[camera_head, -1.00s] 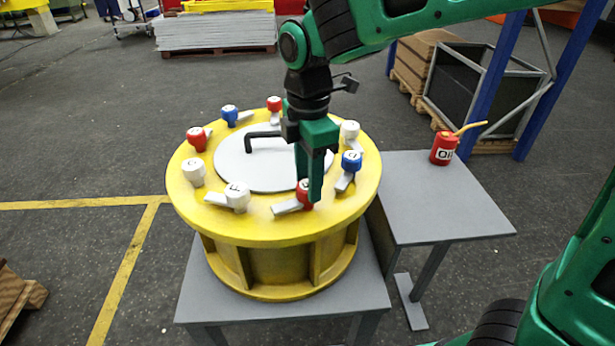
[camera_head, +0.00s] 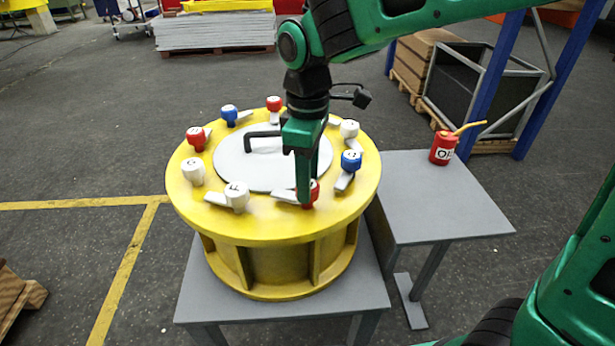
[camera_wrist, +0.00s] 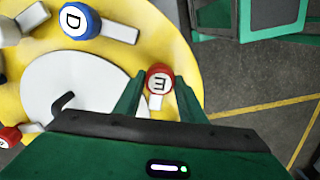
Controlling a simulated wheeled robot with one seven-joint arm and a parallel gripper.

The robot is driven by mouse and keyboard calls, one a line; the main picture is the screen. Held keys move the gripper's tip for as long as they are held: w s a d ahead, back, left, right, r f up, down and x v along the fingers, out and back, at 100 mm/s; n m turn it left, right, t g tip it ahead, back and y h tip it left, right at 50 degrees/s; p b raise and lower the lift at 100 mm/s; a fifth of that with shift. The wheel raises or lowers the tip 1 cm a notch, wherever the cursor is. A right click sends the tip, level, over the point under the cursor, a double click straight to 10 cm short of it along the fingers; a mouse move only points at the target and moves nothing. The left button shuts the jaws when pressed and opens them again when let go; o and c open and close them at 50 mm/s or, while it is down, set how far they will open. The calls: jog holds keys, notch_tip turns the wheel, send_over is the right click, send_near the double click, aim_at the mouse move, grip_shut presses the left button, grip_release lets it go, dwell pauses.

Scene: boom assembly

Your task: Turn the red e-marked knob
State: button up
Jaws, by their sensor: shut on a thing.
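The red knob marked E (camera_wrist: 158,80) sits on the rim of the round yellow drum (camera_head: 262,229). My gripper (camera_wrist: 160,83) is shut on this knob, with one green finger on each side. In the head view my gripper (camera_head: 306,192) comes down from above onto the front rim, and its fingers hide part of the red knob (camera_head: 314,190).
Other knobs ring the rim, among them a blue D knob (camera_head: 351,160) and a white F knob (camera_head: 238,195). A grey lid (camera_head: 235,165) with a black bent handle (camera_head: 262,135) fills the middle. A red oil can (camera_head: 443,148) stands on the grey side table (camera_head: 450,210).

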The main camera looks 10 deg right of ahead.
jog(key=m, duration=0.5)
jog(key=shift+w+r+m, duration=0.15)
jog(key=shift+w+m, duration=0.1)
jog(key=shift+m, duration=2.25)
jog(key=o, duration=1)
jog(key=shift+s, duration=0.1)
jog(key=shift+o, duration=0.2)
notch_tip(320, 180, up, 10)
jog(key=shift+r, duration=0.25)
